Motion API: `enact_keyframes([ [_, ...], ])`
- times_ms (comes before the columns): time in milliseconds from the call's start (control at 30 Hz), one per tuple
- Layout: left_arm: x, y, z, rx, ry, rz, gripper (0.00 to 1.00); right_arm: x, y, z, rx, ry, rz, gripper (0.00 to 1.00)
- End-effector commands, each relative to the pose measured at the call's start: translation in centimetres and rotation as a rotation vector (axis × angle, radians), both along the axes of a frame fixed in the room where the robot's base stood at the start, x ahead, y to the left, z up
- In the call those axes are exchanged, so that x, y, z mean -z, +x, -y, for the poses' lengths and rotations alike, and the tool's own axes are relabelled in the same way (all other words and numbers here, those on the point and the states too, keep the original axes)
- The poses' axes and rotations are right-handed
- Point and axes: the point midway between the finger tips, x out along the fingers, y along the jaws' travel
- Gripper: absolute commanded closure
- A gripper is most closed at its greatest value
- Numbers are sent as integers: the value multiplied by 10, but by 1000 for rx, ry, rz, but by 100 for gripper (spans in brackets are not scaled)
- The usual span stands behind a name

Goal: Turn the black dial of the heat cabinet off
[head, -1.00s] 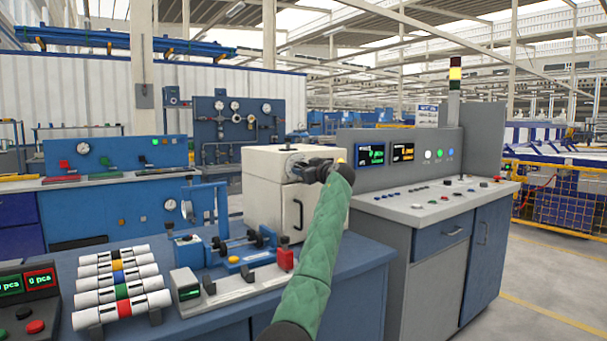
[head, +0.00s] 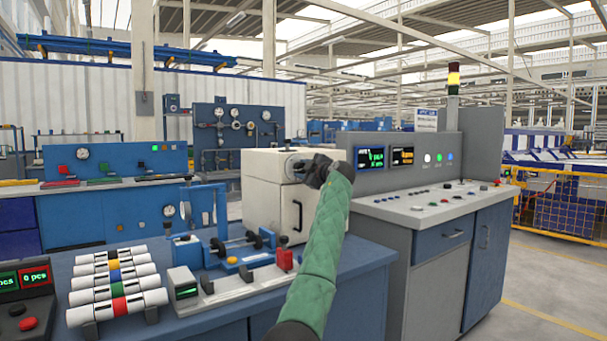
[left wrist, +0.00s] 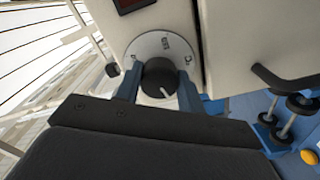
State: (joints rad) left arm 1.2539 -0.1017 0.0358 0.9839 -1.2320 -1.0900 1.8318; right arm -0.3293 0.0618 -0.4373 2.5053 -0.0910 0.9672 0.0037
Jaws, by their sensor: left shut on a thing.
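The heat cabinet (head: 265,205) is a cream box with a black handle, standing on the blue bench. In the left wrist view, its black dial (left wrist: 160,77) sits on a round pale plate (left wrist: 150,47) with small markings. A white pointer line on the dial slants toward the lower right of the picture. My left gripper (left wrist: 158,92) has its two blue fingers around the dial, one on each side, shut on it. My right gripper is not in view.
A blue test fixture (head: 236,250) stands in front of the cabinet. A rack of white pipes with coloured bands (head: 118,285) is at the left. A grey control console (head: 430,202) stands close on the right of my arm.

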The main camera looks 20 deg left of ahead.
Motion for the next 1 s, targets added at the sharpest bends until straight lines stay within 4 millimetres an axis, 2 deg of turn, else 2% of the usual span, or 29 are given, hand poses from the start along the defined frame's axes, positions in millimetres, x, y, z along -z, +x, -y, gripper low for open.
enact_keyframes([
  [400, 1, 1, 0, 0, -148, 187, 84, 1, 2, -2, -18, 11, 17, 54],
  [1000, 0, 0, 0, 0, -181, 229, 84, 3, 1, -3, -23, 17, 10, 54],
])
